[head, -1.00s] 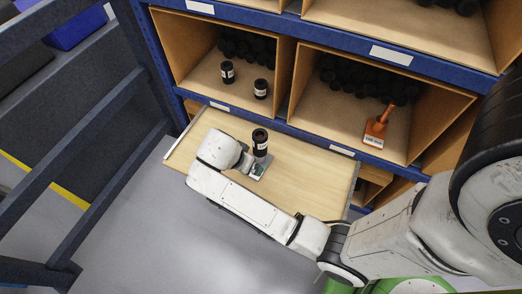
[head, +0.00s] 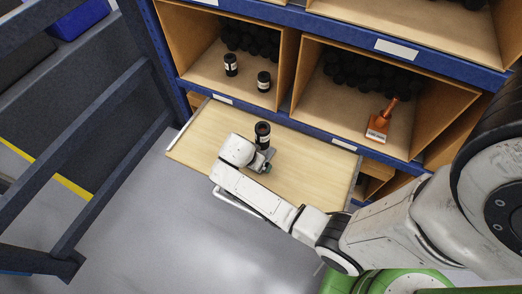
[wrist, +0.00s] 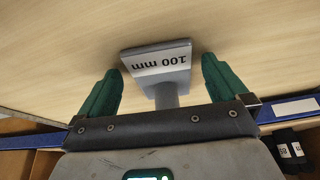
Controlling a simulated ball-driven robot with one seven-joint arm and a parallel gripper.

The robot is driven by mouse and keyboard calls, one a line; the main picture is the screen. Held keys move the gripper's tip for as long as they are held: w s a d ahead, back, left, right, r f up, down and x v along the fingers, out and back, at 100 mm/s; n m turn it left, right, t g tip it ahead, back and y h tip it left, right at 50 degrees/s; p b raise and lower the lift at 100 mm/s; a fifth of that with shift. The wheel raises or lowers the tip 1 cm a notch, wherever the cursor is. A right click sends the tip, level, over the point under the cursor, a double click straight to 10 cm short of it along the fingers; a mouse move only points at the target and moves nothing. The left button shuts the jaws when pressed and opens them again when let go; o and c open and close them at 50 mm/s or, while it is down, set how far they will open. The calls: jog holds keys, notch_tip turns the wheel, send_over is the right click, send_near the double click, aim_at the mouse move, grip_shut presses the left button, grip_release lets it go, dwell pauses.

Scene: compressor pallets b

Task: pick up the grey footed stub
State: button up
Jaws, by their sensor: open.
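The grey footed stub shows in the wrist view (wrist: 158,62) as a flat grey foot with a white "100 mm" label and a round grey post. Its post points toward my gripper's palm. My gripper (wrist: 160,68) is open, with one green finger on each side of the stub and visible gaps between. In the head view my gripper (head: 262,163) is low over the pale wooden board, and only a small grey part of the stub (head: 270,153) shows beside it; the rest is hidden by my gripper.
A black labelled cylinder (head: 262,130) stands on the board (head: 205,130), close behind my gripper. Two more black cylinders (head: 231,65) (head: 264,81) stand in the left shelf bay. An orange footed stub (head: 379,124) lies in the right bay. The board's right part is clear.

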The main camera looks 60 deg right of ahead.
jog(key=shift+c, duration=0.4)
jog(key=c, duration=1)
jog(key=shift+c, duration=0.2)
jog(key=shift+r, duration=0.2)
